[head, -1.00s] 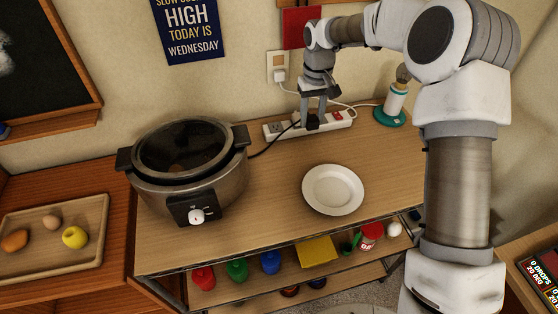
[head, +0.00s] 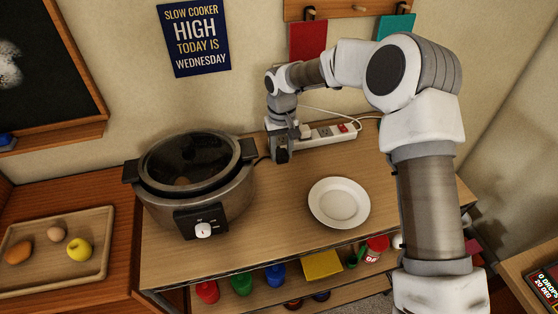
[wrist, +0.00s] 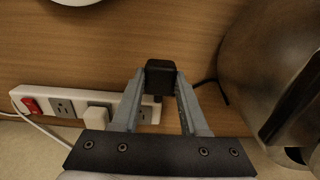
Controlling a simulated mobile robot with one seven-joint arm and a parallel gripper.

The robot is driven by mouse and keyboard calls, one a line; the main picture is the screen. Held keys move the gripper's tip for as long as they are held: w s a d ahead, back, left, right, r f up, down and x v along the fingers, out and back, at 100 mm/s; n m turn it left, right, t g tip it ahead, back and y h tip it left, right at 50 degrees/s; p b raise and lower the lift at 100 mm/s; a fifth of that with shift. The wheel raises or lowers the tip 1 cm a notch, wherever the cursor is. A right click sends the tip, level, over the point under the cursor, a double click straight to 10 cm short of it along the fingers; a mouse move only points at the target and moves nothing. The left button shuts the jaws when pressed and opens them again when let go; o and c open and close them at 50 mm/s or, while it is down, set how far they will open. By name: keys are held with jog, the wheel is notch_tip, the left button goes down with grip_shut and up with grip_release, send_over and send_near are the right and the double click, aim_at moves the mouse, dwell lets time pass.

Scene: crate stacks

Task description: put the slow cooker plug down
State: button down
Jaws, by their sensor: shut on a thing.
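My gripper (head: 281,154) is shut on the black slow cooker plug (wrist: 160,76), which sits between the two fingertips in the wrist view. In the head view the plug is hard to tell apart from the dark fingertips. The gripper points down by the left end of the white power strip (head: 328,134); the strip also shows behind the fingers in the wrist view (wrist: 47,98). I cannot tell whether the plug touches the table. A dark cord (wrist: 207,81) runs from the plug's side towards the slow cooker (head: 232,199), left of the gripper.
A white plate (head: 339,203) lies on the wooden tabletop (head: 270,235), front right of the gripper. A white plug (wrist: 97,114) sits in the strip. Bare tabletop lies between cooker, plate and strip. A tray (head: 98,262) of food stands at the far left.

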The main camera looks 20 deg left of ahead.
aim_at(279, 172)
jog(key=shift+s+a+f, duration=0.1)
jog(key=shift+a+f, duration=0.25)
notch_tip(279, 172, down, 4)
jog(key=shift+r+p, duration=0.1)
jog(key=shift+p, duration=0.25)
jog(key=shift+f+b, duration=0.6)
jog(key=shift+b, duration=0.05)
jog(key=shift+c, duration=2.1)
grip_release()
jog(key=shift+r, duration=0.1)
